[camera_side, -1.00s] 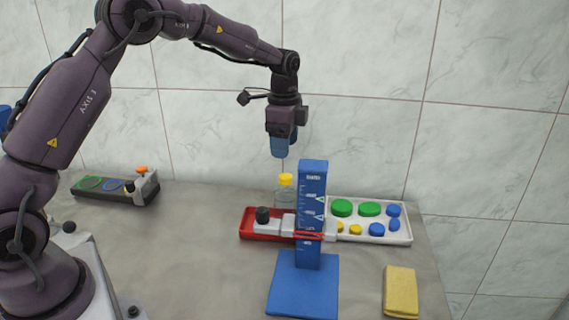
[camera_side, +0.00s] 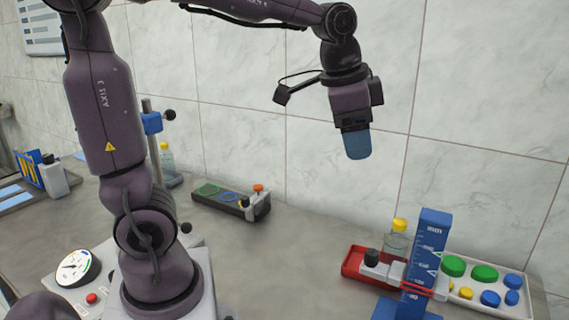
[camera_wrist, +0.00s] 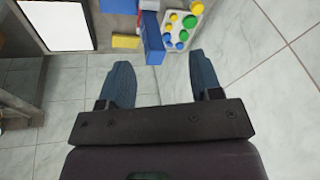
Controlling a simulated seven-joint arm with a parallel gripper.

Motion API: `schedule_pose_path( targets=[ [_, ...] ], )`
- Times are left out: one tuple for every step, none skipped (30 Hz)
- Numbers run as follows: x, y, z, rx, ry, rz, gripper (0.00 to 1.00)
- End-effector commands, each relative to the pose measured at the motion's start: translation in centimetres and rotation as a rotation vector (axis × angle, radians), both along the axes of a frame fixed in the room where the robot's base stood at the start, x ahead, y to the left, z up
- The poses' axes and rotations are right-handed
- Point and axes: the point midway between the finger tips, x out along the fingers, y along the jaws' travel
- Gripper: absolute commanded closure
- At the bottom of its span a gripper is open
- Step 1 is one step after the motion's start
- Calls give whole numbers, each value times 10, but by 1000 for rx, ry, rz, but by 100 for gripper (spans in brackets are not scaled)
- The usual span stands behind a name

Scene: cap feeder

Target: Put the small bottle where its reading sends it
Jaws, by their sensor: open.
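A clear bottle with a yellow cap (camera_side: 397,240) stands behind the red tray, partly hidden by the blue upright gauge (camera_side: 427,250). A second yellow-capped bottle (camera_side: 167,163) stands at the back left beside a post with a blue clamp. I cannot tell which one is the small bottle. A round dial with a needle (camera_side: 78,268) lies at the lower left; its reading is too small to make out. My gripper (camera_side: 357,146) hangs high above the bench, up and left of the gauge. In the wrist view its blue fingers (camera_wrist: 162,76) are apart with nothing between them.
The red tray (camera_side: 352,262) holds a black-knobbed grey block. A white tray (camera_side: 519,310) holds green, blue and yellow caps. A dark plate with green and blue rings (camera_side: 218,198) lies mid-bench. A yellow sponge (camera_wrist: 126,41) shows in the wrist view. The bench between plate and red tray is clear.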

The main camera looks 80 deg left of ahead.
Motion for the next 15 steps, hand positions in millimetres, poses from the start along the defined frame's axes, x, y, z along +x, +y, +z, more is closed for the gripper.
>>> schedule_pose_path(
  targets=[
    [-23,-6,3,-18,-38,47,41],
    [-35,-8,3,-31,-58,79,41],
    [-50,-11,1,-50,-81,119,41],
    [-60,-13,0,-64,-100,149,41],
    [-70,-15,-2,-80,-117,177,41],
    [-81,-17,-6,-99,-135,211,41],
    [-89,-18,-8,-113,-149,234,41],
    [-96,-19,-11,-126,-161,254,41],
    [-104,-20,-15,-141,-173,279,41],
    [-109,-21,-17,-152,-182,295,41],
    [-112,-21,-20,-161,-189,309,41],
    [-116,-22,-22,-170,-196,321,41],
    [-119,-22,-24,-176,-199,331,41],
    [-120,-23,-25,-180,-203,336,41],
    [-122,-23,-26,-183,-205,341,41]
  ],
)
